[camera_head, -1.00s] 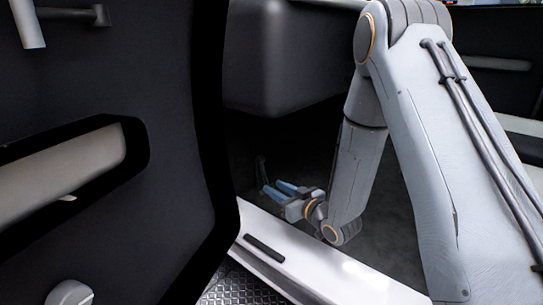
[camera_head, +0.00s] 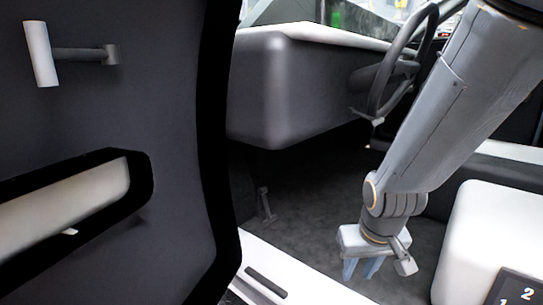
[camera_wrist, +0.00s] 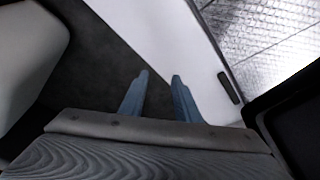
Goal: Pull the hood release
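A small dark lever (camera_head: 265,203), which looks like the hood release, stands at the left side of the footwell under the dashboard. Whether it has been pulled cannot be told from its look. My gripper (camera_head: 361,272) is to the right of the lever and apart from it, over the footwell floor close to the seat. Its two blue fingers point down and stand apart with nothing between them. The wrist view also shows the empty open fingers (camera_wrist: 160,85), with dark carpet and the white sill below. The lever does not show in the wrist view.
The open door (camera_head: 110,150) fills the left side. The dashboard (camera_head: 290,90) and steering wheel (camera_head: 385,70) are above the footwell. A white seat (camera_head: 495,225) is at right. The white door sill (camera_head: 300,270) runs along the front. Carpet between lever and gripper is clear.

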